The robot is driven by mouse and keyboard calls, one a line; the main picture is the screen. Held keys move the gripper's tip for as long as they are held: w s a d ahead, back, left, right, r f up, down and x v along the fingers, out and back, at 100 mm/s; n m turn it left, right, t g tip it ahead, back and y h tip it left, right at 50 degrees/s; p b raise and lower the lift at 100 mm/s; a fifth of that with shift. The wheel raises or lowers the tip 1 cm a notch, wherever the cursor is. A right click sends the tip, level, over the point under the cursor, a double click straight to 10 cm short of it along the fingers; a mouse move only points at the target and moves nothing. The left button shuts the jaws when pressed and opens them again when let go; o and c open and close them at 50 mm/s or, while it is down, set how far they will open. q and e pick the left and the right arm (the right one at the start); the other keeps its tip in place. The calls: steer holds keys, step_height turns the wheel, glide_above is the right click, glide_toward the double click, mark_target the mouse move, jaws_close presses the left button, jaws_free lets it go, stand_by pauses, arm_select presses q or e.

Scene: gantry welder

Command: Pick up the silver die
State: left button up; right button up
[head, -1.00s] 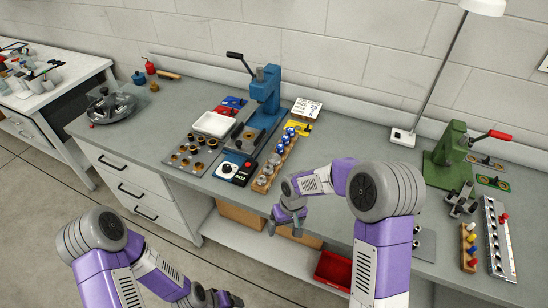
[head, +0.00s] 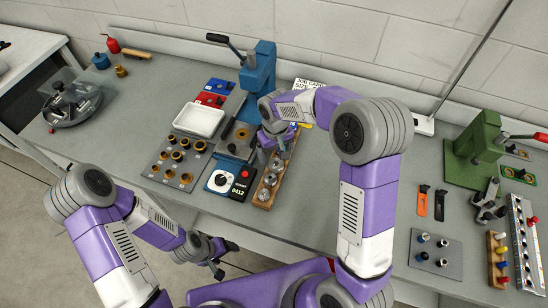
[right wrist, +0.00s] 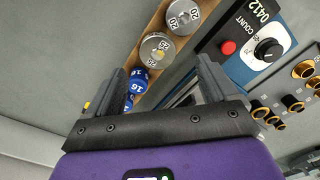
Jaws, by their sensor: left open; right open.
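Silver dies stand in a wooden rack (head: 260,207) on the bench. In the right wrist view one silver die (right wrist: 157,48) shows near the gap between my fingers, and another silver die (right wrist: 183,15), marked 20, is beyond it. In the head view a front silver die (head: 262,194) shows clear of my arm. My right gripper (head: 273,150) is open over the rack and empty; it also shows in the right wrist view (right wrist: 162,75). It hides the rack's far part in the head view. My left gripper (head: 216,262) is open and empty, in front of the bench.
Blue dies (right wrist: 139,83) marked 16 sit in the same rack. A counter box (head: 240,185) and dial box (head: 220,181) stand left of it. A blue press (head: 262,70) stands behind, with a white tray (head: 199,120) to its left. Bench space right of the rack is clear.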

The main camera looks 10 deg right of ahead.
mark_target(276, 163)
steer(key=f, duration=0.6)
steer(key=shift+d+b, duration=0.2)
steer(key=shift+b, duration=0.15)
steer(key=shift+w, duration=0.1)
steer(key=shift+r, duration=0.1)
steer(key=c, duration=1.5)
steer(key=shift+o, duration=0.2)
